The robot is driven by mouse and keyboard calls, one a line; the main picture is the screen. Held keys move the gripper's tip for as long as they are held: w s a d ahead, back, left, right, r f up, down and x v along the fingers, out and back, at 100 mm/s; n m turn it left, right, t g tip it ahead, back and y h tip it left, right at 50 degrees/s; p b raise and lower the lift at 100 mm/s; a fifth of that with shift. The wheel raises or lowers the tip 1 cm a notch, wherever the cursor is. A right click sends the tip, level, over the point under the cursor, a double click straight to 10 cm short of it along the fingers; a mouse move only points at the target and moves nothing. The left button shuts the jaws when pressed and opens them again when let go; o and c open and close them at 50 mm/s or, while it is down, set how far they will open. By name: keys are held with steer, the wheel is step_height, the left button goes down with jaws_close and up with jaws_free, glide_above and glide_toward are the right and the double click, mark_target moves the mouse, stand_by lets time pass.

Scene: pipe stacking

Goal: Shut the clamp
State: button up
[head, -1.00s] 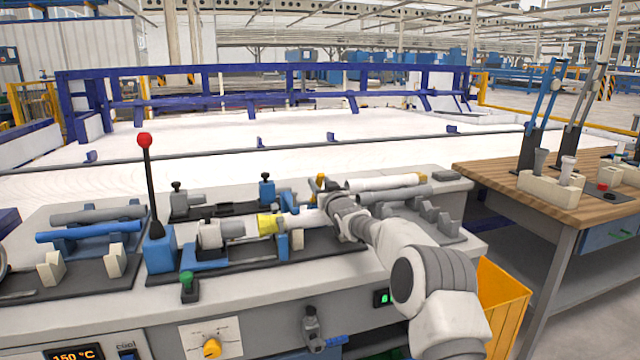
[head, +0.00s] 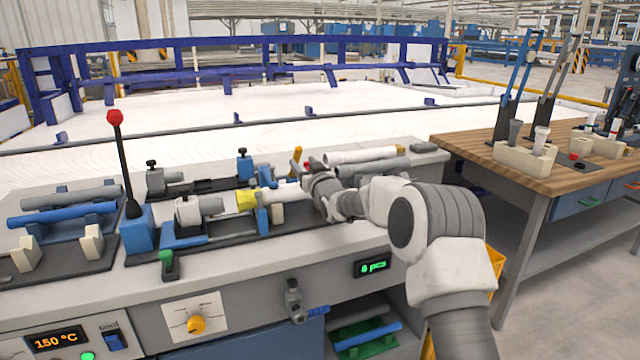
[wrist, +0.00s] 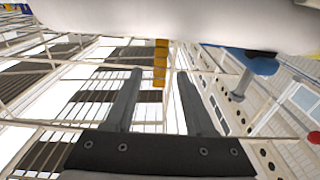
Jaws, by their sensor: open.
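The clamp appears to be the blue holder (head: 262,213) on the middle fixture of the bench; whether its jaws are open or shut is too small to tell. A white pipe with a yellow band (head: 246,200) runs through it from a grey-white fitting (head: 190,212). An orange-yellow lever (head: 297,157) stands upright just behind; I cannot tell if it belongs to the clamp. My gripper (head: 306,178) is at the pipe's right end, near the lever, its tips partly hidden. In the wrist view its fingers (wrist: 154,102) are apart with nothing gripped; a white, pipe-like surface crosses above them.
A red-knobbed lever (head: 122,165) rises at the left of the fixture. Grey and blue pipes (head: 62,221) lie on a left rack. White and grey pipes (head: 372,155) lie behind my gripper. A wooden-topped table (head: 470,150) stands right, past a gap.

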steer(key=p+v, duration=0.1)
steer(key=v, duration=1.1)
steer(key=s+d+r+m+g+h, duration=0.1)
steer(key=s+d+r+g+h, duration=0.25)
steer(key=s+d, duration=0.5)
steer(key=s+d+r+m+g+h, duration=0.2)
steer(key=s+d+r+h, duration=0.3)
steer(key=s, duration=0.6)
steer(key=s+d+f+m+g, duration=0.1)
steer(key=s+d+f+g, duration=0.15)
steer(key=s, duration=0.65)
steer(key=s+d+f+g, duration=0.1)
steer(key=s+d+f, duration=0.15)
steer(key=s, duration=0.65)
steer(key=s+d+f+m+g, duration=0.1)
steer(key=s+f+g, duration=0.15)
steer(key=s, duration=0.65)
step_height(320, 180, up, 20)
steer(key=w+p, duration=0.1)
steer(key=p, duration=1.9)
steer(key=shift+p, duration=0.3)
